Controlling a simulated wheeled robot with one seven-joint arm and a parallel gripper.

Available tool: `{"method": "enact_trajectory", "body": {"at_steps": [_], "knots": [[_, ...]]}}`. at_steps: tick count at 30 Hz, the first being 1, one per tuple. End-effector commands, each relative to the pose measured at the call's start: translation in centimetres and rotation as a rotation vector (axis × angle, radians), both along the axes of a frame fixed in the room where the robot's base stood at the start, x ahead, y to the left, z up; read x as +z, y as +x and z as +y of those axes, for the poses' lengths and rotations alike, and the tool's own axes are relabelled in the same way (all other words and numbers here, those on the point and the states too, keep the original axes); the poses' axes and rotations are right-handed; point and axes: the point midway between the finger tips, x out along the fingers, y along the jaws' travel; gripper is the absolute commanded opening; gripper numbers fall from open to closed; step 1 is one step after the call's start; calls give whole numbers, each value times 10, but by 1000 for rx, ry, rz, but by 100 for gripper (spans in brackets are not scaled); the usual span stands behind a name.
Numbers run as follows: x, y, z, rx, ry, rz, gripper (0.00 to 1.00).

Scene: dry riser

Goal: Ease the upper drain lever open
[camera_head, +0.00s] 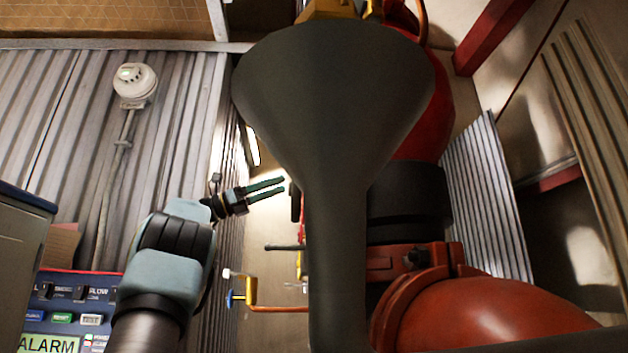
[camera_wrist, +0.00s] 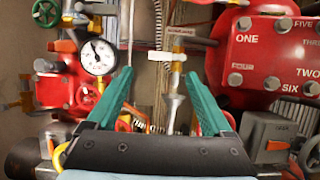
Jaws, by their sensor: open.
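My gripper (camera_head: 281,186) is open and empty at the left of the pipework in the head view. In the wrist view its two green fingers (camera_wrist: 159,75) point forward, apart. A pale, short crossbar handle (camera_wrist: 167,57) on a brass fitting (camera_wrist: 175,78) shows beyond and between the fingertips; it looks like a drain lever, but I cannot tell if it is the upper one. No contact with it is visible. In the head view a dark lever (camera_head: 284,247) sticks out leftward below my gripper. The large dark shape in front hides much of the pipework.
In the wrist view a pressure gauge (camera_wrist: 98,57) and green handwheel (camera_wrist: 46,12) stand left, and a red numbered plate (camera_wrist: 268,55) right. The head view shows a blue knob (camera_head: 236,299), an alarm panel (camera_head: 62,318) and a corrugated wall (camera_head: 60,120).

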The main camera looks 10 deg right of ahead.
Motion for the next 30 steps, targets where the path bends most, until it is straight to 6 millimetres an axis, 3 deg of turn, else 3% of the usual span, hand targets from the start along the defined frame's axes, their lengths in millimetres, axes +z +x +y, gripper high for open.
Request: {"method": "enact_trajectory", "body": {"at_steps": [5, 18, 30], "knots": [[10, -2, -16, -4, -1, -1, 85], [39, -6, -85, -4, -1, 1, 85], [41, -6, -99, -1, 0, 0, 85]]}}
